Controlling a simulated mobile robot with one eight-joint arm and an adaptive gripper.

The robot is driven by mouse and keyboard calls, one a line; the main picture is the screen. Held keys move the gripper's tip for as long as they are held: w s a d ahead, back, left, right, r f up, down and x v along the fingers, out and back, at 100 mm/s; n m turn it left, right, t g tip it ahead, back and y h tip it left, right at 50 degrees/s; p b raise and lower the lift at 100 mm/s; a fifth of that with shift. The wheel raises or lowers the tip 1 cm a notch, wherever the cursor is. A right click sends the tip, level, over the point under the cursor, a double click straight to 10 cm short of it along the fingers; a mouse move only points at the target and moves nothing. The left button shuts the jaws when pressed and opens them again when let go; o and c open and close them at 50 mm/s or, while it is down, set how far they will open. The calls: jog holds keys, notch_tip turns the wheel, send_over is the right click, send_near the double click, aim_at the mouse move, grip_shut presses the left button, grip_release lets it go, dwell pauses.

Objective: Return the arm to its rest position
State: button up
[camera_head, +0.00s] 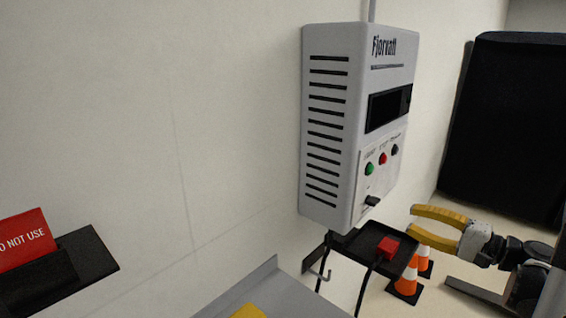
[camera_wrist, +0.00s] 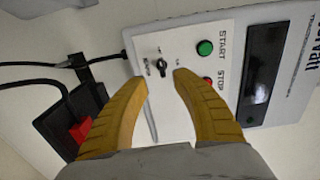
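My gripper (camera_head: 414,220) is at the lower right in the head view, its yellow fingers spread apart with nothing between them. In the wrist view the open fingers (camera_wrist: 160,78) show in front of a light grey wall box (camera_wrist: 180,45). The same box (camera_head: 335,45), marked "Fjorvatt", hangs on the wall in the head view, left of and above my gripper. It has a dark display, green and red buttons and a black knob (camera_wrist: 162,70). I see a gap between the fingers and the box in the head view. My arm runs off the right edge.
A black shelf (camera_head: 368,235) with a red block (camera_head: 388,247) sits under the box, with cables hanging. Orange cones (camera_head: 407,275) stand on the floor beyond. A large black covered shape (camera_head: 510,130) is at right. A red "DO NOT USE" sign (camera_head: 22,240) is at left.

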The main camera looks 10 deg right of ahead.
jog(key=s+a+f+n+g+h, duration=0.1)
jog(key=a+g+h, duration=0.15)
jog(key=a, duration=0.75)
jog(key=s+a+f+n+g+h, duration=0.1)
jog(key=s+a+f+n+g, duration=0.15)
jog(key=a, duration=0.65)
jog(key=s+a+f+n+g+h, duration=0.1)
jog(key=s+a+n+h, duration=0.1)
jog(key=s, duration=0.5)
jog(key=s+a+f+n+g+h, duration=0.1)
jog(key=s+a+f+n+h, duration=0.1)
jog(key=s+a+n+h, duration=0.1)
jog(key=shift+s+a+n+h, duration=0.2)
jog(key=shift+s+n+h, duration=0.85)
jog(key=shift+s, duration=0.8)
